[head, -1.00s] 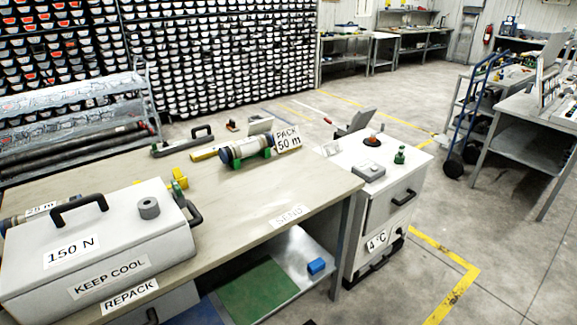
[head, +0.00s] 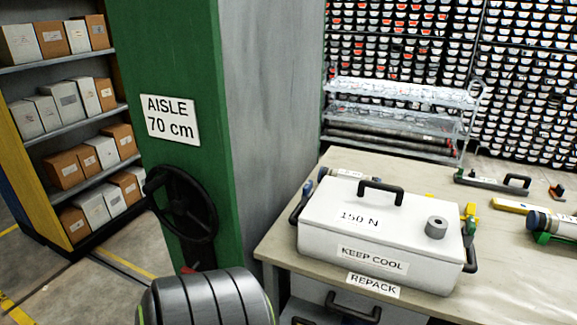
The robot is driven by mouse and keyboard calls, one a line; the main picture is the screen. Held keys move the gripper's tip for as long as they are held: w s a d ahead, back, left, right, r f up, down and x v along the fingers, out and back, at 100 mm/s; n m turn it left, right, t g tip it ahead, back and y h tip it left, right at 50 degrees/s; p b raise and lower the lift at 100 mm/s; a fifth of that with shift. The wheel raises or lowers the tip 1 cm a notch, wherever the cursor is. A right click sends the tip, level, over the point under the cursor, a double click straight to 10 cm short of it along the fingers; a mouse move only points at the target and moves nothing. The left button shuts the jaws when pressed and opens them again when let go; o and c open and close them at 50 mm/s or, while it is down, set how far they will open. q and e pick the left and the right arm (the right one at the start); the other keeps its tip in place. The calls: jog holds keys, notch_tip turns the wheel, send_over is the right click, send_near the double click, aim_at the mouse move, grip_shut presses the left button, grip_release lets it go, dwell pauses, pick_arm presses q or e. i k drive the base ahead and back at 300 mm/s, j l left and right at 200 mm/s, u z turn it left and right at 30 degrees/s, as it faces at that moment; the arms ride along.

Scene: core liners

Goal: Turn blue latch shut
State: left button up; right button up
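Neither of my grippers is in view. A green end panel (head: 172,55) of a shelving unit stands at left of centre, with a black handwheel (head: 183,205) on it. A small red part (head: 188,270) shows below the wheel; I cannot tell what it is. The sign on the panel (head: 170,119) reads "AISLE 70 cm".
A white case (head: 320,226) with black handles and a grey ring (head: 436,227) on its lid stands on the workbench (head: 500,262) at right. Shelves with boxes (head: 62,169) stand at far left. Floor (head: 125,240) shows between these shelves and the green panel.

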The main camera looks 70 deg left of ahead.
aim_at(308, 188)
jog(key=u, duration=1.7)
